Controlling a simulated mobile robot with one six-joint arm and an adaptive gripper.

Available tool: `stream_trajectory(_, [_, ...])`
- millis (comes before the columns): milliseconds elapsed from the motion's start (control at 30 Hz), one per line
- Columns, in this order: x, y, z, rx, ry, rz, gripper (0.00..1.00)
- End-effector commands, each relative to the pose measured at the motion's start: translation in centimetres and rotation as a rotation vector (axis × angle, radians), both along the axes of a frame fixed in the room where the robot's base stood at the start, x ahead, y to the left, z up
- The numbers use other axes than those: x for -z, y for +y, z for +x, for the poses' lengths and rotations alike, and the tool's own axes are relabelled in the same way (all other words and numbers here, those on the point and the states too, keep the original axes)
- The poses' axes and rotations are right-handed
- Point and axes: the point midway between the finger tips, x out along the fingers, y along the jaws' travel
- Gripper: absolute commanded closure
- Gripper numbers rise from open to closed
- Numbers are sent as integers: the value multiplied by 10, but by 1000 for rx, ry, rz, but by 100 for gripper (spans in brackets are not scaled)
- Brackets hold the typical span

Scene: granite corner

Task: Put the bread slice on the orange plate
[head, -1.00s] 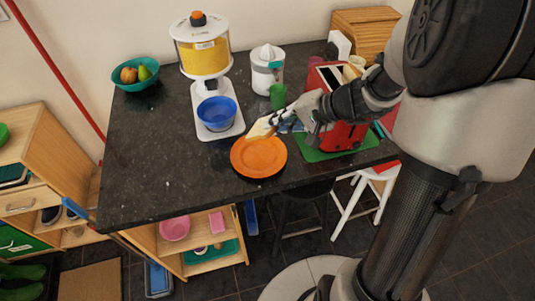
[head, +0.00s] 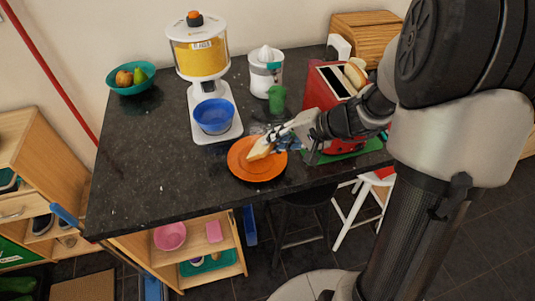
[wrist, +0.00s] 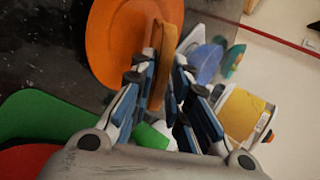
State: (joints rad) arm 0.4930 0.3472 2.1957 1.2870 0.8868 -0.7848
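The bread slice (head: 260,149) is tilted on edge over the orange plate (head: 243,170) in the head view. In the wrist view the slice (wrist: 168,50) stands edge-on between the two fingers, with its far end over the plate (wrist: 115,40). My gripper (head: 271,141) is shut on the slice; its blue-and-black fingers show on both sides of it in the wrist view (wrist: 162,85). The slice's lower edge is at or just above the plate; I cannot tell whether they touch. The plate is otherwise empty.
A white dispenser (head: 197,60) with a blue bowl (head: 214,115) stands behind the plate. A green cup (head: 277,98) and juicer (head: 266,70) are at the back. A red toaster (head: 322,92) stands right, on a green mat (head: 367,147).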

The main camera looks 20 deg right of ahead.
Motion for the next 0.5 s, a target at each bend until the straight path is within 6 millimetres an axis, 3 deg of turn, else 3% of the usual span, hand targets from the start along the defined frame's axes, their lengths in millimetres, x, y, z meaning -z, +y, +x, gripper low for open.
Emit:
stream_trajectory(367, [-1, 0, 0, 0, 0, 0, 76])
stream_trajectory(500, [-10, -8, -5, 4, -2, 0, 76])
